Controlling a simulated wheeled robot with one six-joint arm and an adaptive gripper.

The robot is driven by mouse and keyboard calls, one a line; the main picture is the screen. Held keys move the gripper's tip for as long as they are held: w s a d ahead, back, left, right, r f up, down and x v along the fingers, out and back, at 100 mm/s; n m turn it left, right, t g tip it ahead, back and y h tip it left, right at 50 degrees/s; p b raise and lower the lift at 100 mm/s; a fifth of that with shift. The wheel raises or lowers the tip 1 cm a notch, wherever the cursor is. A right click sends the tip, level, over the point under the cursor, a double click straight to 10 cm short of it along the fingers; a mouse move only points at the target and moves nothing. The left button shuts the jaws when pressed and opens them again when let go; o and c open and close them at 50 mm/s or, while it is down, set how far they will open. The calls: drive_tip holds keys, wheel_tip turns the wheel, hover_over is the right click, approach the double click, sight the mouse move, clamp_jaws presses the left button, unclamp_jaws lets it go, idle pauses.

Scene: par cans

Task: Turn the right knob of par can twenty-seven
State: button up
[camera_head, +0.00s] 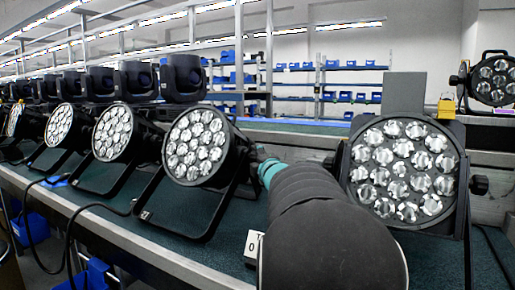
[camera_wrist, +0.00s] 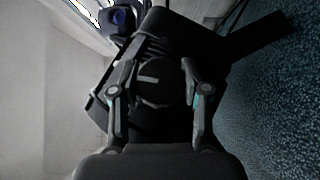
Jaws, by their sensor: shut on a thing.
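A black par can (camera_head: 202,146) with a round face of several lenses stands in a yoke on the bench, left of my arm. My arm reaches to its right side, and my gripper is mostly hidden in the head view. In the wrist view, my gripper (camera_wrist: 157,76) is shut on a round black knob (camera_wrist: 154,88) with a pale bar mark on its face. One finger is on each side of the knob. The dark par can body and yoke lie behind the knob. I cannot read the can's number; a white label (camera_head: 252,248) is partly hidden by my arm.
Another par can (camera_head: 404,172) stands close on the right of my arm, with a side knob (camera_head: 479,185). More par cans (camera_head: 113,133) line the bench to the left. Black cables (camera_head: 68,225) hang over the bench's front edge. Shelves with blue bins (camera_head: 345,96) stand behind.

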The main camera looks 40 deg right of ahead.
idle(0.3)
drive_tip(key=o, duration=1.2)
drive_tip(key=shift+c, duration=0.2)
drive_tip(key=v, duration=1.2)
